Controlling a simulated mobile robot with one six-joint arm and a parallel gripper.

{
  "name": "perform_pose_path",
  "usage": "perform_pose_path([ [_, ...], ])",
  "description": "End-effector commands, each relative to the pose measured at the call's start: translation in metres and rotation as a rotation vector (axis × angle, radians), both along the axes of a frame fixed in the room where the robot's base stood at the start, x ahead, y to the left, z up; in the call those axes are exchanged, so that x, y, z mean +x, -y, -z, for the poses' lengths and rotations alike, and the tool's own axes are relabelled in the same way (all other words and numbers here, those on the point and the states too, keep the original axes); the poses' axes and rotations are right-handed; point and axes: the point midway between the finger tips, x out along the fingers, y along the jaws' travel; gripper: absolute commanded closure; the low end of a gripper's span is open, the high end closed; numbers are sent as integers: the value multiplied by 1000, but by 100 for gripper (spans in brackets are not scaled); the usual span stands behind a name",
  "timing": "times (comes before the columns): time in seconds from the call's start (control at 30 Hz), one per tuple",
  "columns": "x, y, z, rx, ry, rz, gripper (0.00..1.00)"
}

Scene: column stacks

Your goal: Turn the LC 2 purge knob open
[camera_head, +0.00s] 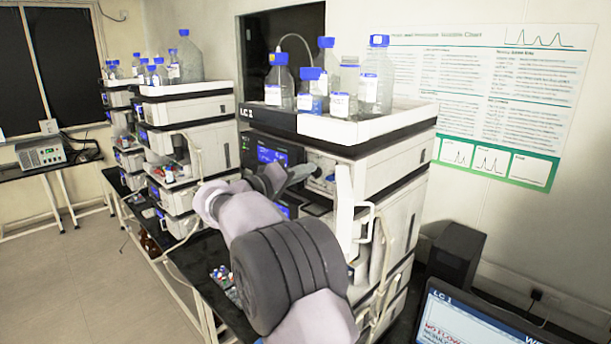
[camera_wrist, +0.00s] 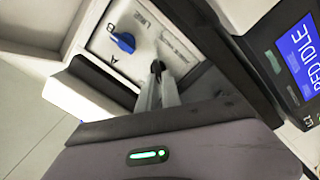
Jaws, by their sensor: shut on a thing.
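In the wrist view, my gripper (camera_wrist: 157,70) has its two grey fingers close together against the pale pump panel (camera_wrist: 104,42). It is shut on a small dark part at the fingertips, taken as the purge knob; the fingers hide most of it and its turn angle cannot be told. A blue knob (camera_wrist: 124,41) sits on the same panel, apart from the fingers, near the letter A and the word LINE. In the head view, my gripper (camera_head: 308,173) reaches into the front of the nearest instrument stack (camera_head: 393,163); the knob itself is hidden there.
The nearest stack carries a tray (camera_head: 375,127) of blue-capped bottles. A blue display (camera_wrist: 303,48) reading IDLE stands right of the panel. A white handle (camera_head: 362,225) sticks out near my arm. More stacks (camera_head: 190,108) stand at left. The floor (camera_head: 60,270) is clear.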

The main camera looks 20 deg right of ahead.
Motion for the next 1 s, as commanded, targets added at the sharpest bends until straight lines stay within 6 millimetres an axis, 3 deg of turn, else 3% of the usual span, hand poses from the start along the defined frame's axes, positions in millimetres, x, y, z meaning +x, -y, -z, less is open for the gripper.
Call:
perform_pose_path([
  [0.5,2,-1,5,-147,-408,0,100],
  [1.0,2,-1,8,-210,-578,1,100],
])
